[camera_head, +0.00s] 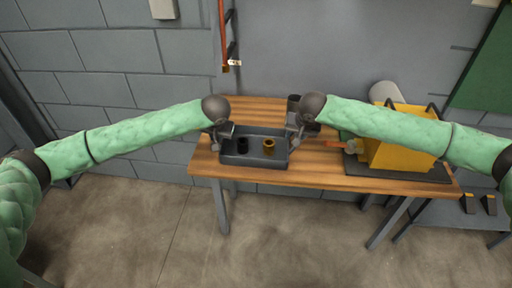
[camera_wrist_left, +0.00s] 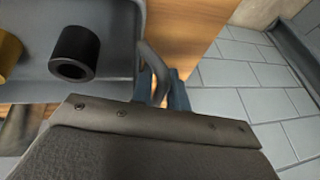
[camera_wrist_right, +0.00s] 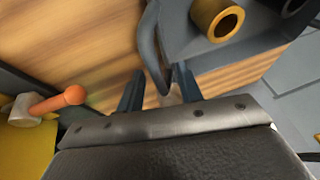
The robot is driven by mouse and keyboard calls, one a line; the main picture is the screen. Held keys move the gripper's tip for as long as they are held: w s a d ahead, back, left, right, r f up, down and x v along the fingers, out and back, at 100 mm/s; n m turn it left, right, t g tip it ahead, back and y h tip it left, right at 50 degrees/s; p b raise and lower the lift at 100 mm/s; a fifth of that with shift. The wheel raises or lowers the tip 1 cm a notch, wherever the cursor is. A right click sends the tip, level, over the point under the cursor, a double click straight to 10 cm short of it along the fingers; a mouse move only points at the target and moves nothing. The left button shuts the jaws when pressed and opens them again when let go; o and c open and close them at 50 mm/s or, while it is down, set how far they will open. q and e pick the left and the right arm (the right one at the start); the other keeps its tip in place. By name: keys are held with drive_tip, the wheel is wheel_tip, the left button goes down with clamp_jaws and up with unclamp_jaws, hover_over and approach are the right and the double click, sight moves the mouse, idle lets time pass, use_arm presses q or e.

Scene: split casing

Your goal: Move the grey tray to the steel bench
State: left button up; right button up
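The grey tray (camera_head: 240,160) rests on the wooden table (camera_head: 330,181). It holds a black ring-shaped part (camera_head: 243,146) and a brass ring-shaped part (camera_head: 268,147). My left gripper (camera_head: 218,143) is at the tray's left end, its fingers apart beside the tray's handle (camera_wrist_left: 153,70). My right gripper (camera_head: 296,143) is at the right end, its fingers apart with the other handle (camera_wrist_right: 152,45) close to them. Whether the fingers touch the handles is not clear. A grey metal surface (camera_head: 445,215) at the lower right looks like the steel bench.
A yellow casing (camera_head: 395,153) stands on a dark mat (camera_head: 425,175) on the right of the table, under my right arm. An orange-handled tool (camera_wrist_right: 70,97) lies between it and the tray. A dark cup (camera_head: 293,103) stands behind the tray. The floor in front is clear.

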use_arm(q)
drive_tip(key=shift+w+f, duration=0.1)
drive_tip(key=shift+f, duration=0.15)
use_arm(e)
drive_tip(key=shift+w+f, duration=0.1)
drive_tip(key=shift+f, duration=0.15)
use_arm(q)
drive_tip(key=shift+c, duration=0.3)
use_arm(e)
drive_tip(key=shift+c, duration=0.3)
use_arm(q)
clamp_jaws()
use_arm(e)
drive_tip(key=c, duration=0.4)
clamp_jaws()
use_arm(q)
drive_tip(key=shift+r, duration=0.25)
use_arm(e)
drive_tip(key=shift+r, duration=0.3)
